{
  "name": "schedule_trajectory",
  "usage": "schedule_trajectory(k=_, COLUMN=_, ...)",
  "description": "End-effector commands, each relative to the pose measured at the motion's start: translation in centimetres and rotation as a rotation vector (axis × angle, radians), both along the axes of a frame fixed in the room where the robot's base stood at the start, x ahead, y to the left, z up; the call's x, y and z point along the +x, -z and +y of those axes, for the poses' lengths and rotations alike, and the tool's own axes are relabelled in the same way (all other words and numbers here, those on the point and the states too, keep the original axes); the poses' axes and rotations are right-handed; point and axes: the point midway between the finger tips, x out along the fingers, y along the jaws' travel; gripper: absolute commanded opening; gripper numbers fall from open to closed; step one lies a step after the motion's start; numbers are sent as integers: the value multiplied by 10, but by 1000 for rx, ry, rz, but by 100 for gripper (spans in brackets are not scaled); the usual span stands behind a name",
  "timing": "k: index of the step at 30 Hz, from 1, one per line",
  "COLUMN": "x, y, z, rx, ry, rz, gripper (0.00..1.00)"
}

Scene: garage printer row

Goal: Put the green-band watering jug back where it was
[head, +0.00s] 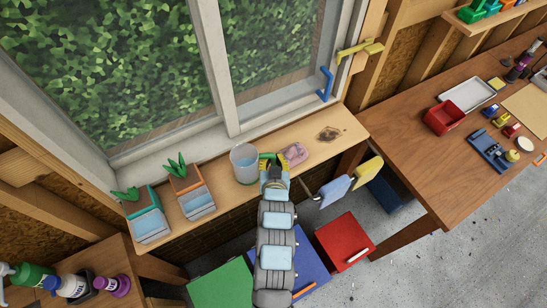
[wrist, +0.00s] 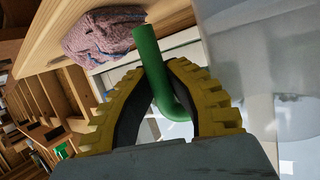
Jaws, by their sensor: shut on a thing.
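The watering jug (head: 243,164) is a clear, greyish cup with a green handle (head: 267,157). In the head view it appears upright over the wooden window sill (head: 226,178); I cannot tell whether its base touches the sill. My gripper (head: 273,163), with yellow ribbed fingers, is at the jug's right side and shut on the handle. The wrist view shows the green handle (wrist: 157,72) between the fingers (wrist: 155,90), with the clear jug body (wrist: 245,50) to the right.
Two planters, one orange-rimmed (head: 197,202) and one teal-rimmed (head: 150,228), stand left of the jug. The window (head: 225,75) rises behind.

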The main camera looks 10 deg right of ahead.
Motion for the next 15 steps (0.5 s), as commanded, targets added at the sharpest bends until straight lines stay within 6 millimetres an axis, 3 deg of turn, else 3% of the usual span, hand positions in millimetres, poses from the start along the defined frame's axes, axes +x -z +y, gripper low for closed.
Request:
schedule_trajectory(k=1, x=0, y=1, z=0, rx=1, ry=0, rz=-1, gripper=0)
schedule_trajectory(k=2, x=0, y=0, z=0, rx=1, ry=0, rz=-1, gripper=22)
schedule_trajectory(k=4, x=0, y=0, z=0, rx=1, ry=0, rz=-1, gripper=42)
schedule_trajectory(k=15, x=-1, y=0, z=0, rx=0, ry=0, rz=1, gripper=42)
